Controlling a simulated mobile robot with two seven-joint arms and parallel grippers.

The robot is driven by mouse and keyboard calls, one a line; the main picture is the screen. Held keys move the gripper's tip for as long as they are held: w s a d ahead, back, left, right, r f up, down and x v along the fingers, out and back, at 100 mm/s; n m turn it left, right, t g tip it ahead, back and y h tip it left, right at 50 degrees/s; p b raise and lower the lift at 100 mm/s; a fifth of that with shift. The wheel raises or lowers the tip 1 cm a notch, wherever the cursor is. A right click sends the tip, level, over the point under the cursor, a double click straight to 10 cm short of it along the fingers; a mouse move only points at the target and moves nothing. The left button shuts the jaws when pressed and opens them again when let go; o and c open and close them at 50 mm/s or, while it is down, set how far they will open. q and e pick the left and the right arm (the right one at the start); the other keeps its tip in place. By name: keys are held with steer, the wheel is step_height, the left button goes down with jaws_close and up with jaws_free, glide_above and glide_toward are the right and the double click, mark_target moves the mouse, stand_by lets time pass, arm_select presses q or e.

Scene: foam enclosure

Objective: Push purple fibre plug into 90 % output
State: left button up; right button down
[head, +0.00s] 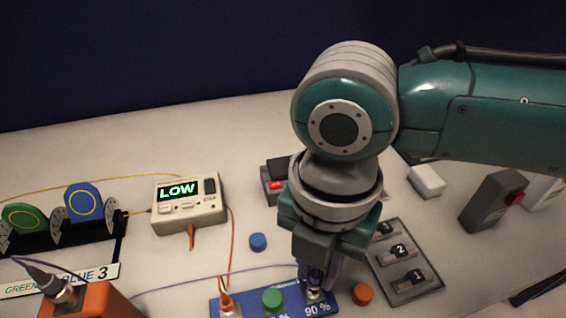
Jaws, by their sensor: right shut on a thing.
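My right gripper (318,268) points down at the blue splitter block (250,307) at the bottom of the head view. It is shut on the purple fibre plug (316,282), which is mostly hidden between the fingers. The plug is at the port above the "90 %" label, at the block's right end. Whether it is fully seated cannot be told. The purple fibre (250,268) runs left from there. A green cap (272,298) sits on the middle port, and an orange plug (228,302) is in the left port. My left gripper is not in view.
A meter (190,205) reads "LOW". A blue cap (258,242) and an orange cap (362,294) lie loose near the block. A numbered switch panel (405,262) stands close right of my gripper. Fibre spools (84,212) and an orange box (90,302) are at left.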

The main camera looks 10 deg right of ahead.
steer(key=shift+f+b, duration=0.45)
steer(key=shift+f, duration=0.2)
steer(key=c, duration=0.7)
jaws_free()
step_height(320, 180, up, 10)
steer(key=shift+r+p, duration=0.1)
steer(key=shift+p, duration=0.5)
